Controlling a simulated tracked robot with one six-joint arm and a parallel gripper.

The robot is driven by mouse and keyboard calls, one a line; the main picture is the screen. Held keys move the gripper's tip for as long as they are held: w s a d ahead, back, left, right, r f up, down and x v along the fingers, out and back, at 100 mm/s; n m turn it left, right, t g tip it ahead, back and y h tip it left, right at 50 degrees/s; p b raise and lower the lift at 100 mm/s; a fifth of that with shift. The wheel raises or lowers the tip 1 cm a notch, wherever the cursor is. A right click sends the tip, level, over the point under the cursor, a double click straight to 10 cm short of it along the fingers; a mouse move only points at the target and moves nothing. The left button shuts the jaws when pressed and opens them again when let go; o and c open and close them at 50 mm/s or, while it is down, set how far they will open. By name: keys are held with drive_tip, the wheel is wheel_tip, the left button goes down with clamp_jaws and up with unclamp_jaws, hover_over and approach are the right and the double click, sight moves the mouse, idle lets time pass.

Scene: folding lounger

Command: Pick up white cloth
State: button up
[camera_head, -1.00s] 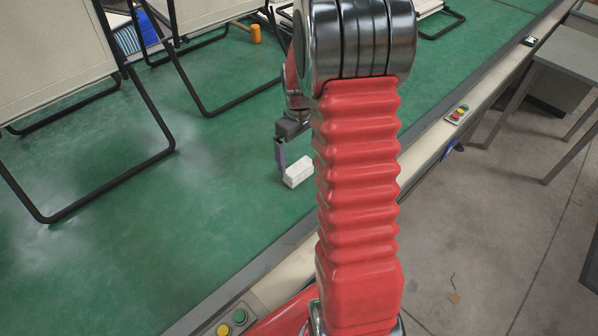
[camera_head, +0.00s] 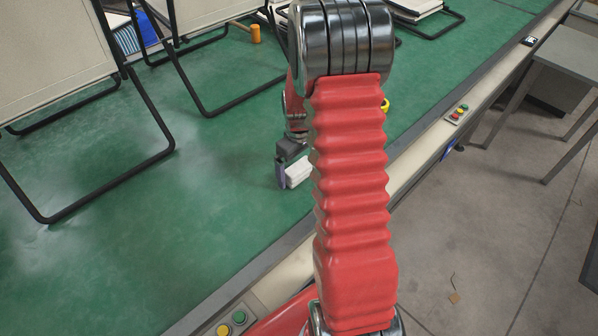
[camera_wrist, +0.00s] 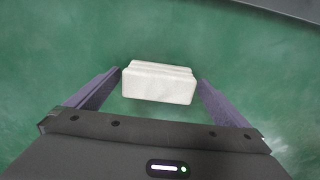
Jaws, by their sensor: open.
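The white cloth (camera_wrist: 158,84) is a folded, block-like bundle on the green surface. In the wrist view it lies between the two purple fingers of my gripper (camera_wrist: 160,86), near their tips, with a gap at each side. My gripper is open. In the head view the cloth (camera_head: 297,173) shows just right of my gripper's visible finger (camera_head: 281,172). My red arm hides the far finger and part of the cloth's right side there.
The green surface (camera_head: 230,150) is bare around the cloth. Black-framed folding loungers (camera_head: 165,110) stand to the left and behind. An orange cylinder (camera_head: 256,34) stands farther back. A pale edge rail with buttons (camera_head: 232,322) runs along the front, with grey floor beyond.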

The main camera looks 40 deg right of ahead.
sight(298, 166)
drive_tip(key=shift+f, duration=0.45)
drive_tip(key=c, duration=1.2)
drive_tip(key=shift+r, duration=0.2)
wheel_tip(298, 166, up, 10)
drive_tip(key=shift+f, duration=0.1)
idle(0.4)
